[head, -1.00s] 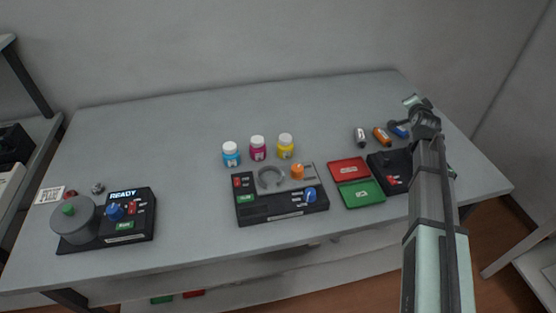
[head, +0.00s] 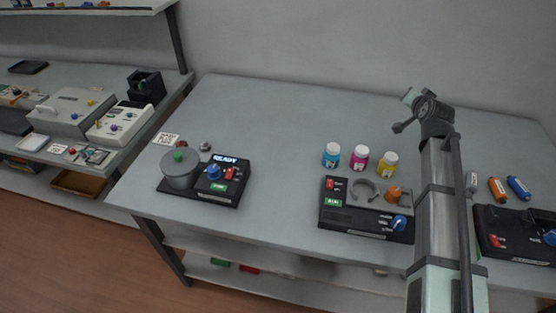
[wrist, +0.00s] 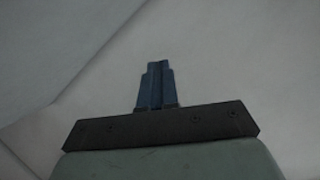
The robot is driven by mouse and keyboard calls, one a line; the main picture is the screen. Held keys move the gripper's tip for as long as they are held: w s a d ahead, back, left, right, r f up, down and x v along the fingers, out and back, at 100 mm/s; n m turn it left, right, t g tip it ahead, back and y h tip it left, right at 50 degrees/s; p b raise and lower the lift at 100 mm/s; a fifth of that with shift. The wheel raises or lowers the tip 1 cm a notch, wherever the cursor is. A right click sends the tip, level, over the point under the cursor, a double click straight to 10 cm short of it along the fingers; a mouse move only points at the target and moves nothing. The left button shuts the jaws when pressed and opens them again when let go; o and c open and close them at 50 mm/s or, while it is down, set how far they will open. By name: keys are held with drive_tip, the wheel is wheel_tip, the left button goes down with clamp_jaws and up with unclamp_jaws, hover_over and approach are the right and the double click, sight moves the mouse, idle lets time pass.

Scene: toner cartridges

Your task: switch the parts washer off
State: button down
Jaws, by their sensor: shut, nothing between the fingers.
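A black-based machine with a grey lidded pot (head: 180,170) stands on the left part of the table. The pot has a green knob on its lid. Beside the pot are a lit READY display (head: 224,159), a blue knob (head: 213,172), a red switch (head: 230,174) and a green label (head: 220,187). I cannot read a name marking it as the parts washer. My gripper (wrist: 157,85) is shut and empty in the wrist view, facing a plain pale surface. In the head view my arm is raised at the right, well away from this machine.
A second black unit (head: 362,222) with a ring, orange and blue knobs and a red switch sits mid-table, with several bottles (head: 360,158) behind. Another unit (head: 510,240) is right of my arm. A side bench (head: 75,75) holds more devices. The table's back left is clear.

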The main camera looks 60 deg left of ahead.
drive_tip(key=s+a+n+g, duration=0.3)
drive_tip(key=s+a+n, duration=0.2)
drive_tip(key=s+a, duration=0.55)
wheel_tip(320, 180, up, 3)
drive_tip(key=n+g+h, duration=0.4)
drive_tip(key=n+h, duration=0.5)
drive_tip(key=n, duration=0.9)
hover_over(230, 170)
drive_tip(key=s+d, duration=0.2)
drive_tip(key=d, duration=0.1)
drive_tip(key=shift+s+a+r, duration=0.15)
drive_tip(key=shift+a+r, duration=0.05)
drive_tip(key=shift+a, duration=0.05)
drive_tip(key=x, duration=1.4)
drive_tip(key=shift+s+a, duration=0.2)
drive_tip(key=shift+s, duration=0.05)
